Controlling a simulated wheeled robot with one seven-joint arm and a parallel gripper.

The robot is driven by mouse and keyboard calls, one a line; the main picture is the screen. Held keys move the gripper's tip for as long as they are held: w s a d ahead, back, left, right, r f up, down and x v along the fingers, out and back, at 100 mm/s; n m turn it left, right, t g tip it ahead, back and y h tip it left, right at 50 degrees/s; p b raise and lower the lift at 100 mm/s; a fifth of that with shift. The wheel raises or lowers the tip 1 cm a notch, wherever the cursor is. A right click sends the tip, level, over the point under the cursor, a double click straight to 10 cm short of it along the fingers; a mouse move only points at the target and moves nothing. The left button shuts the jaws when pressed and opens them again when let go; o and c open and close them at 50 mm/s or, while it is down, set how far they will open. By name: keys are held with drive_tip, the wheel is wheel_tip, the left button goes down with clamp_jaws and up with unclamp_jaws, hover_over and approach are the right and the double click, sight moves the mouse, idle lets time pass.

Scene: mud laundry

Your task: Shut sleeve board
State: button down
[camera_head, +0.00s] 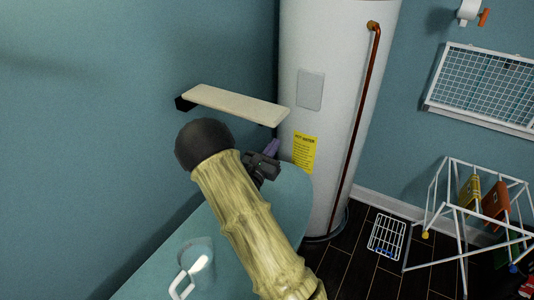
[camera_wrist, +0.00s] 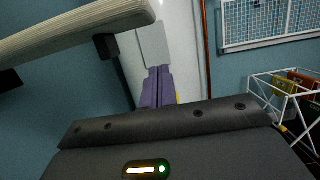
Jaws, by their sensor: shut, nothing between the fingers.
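The sleeve board is a long cream board (camera_head: 236,105) that sticks out from a black mount on the blue wall. It lies roughly level, out from the wall. In the wrist view the board (camera_wrist: 75,30) crosses the upper left, with a dark bracket under its outer end. My gripper (camera_head: 273,147) shows just below the board's outer end in the head view, partly hidden by my arm. A gap shows between fingers and board there.
A white water heater (camera_head: 325,75) with a yellow label and copper pipe (camera_head: 357,120) stands behind the board. A teal surface (camera_head: 290,205) lies below, with a white-handled thing (camera_head: 195,270). A white drying rack (camera_head: 460,215) stands at right; a wire grid (camera_head: 485,85) hangs above.

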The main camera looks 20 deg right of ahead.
drive_tip(key=r, duration=0.1)
drive_tip(key=w+d+r+p, duration=0.1)
drive_tip(key=r, duration=0.1)
drive_tip(key=d+r+p, duration=0.1)
drive_tip(key=shift+w+r, duration=0.25)
drive_tip(key=shift+r, duration=0.05)
drive_tip(key=shift+r, duration=0.1)
